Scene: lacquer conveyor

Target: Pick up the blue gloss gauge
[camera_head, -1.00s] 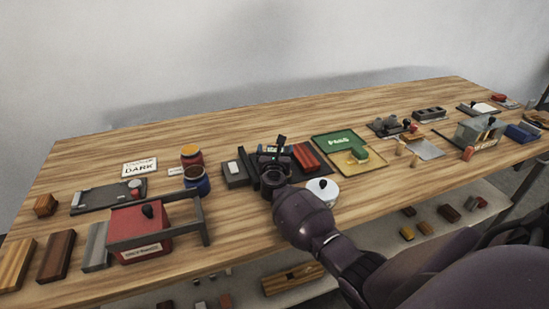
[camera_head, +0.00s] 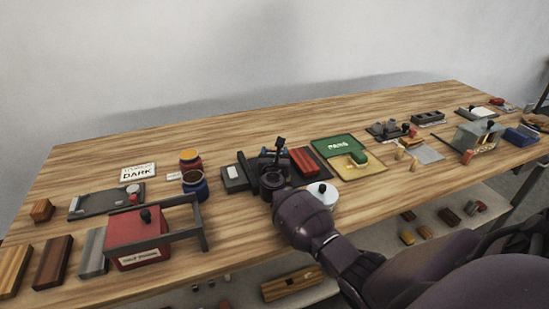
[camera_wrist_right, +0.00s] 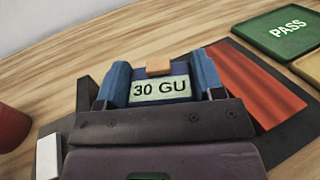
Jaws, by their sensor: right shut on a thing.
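The blue gloss gauge (camera_wrist_right: 206,76) is at the middle of the right wrist view, with a pale display reading "30 GU" and an orange-brown piece on top. In the head view, my right gripper (camera_head: 273,165) is at the middle of the bench and is shut on the gauge. The gripper hides most of the gauge there. I cannot tell whether the gauge touches the surface below. My left gripper is not in view.
Beside the gauge lies a red ribbed panel (camera_head: 303,161) on a dark board. A green PASS plate (camera_head: 338,146) and yellow plate are to its right. A round white-lidded pot (camera_head: 323,192) stands close to my right wrist. Blue and red jars (camera_head: 195,184) stand left.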

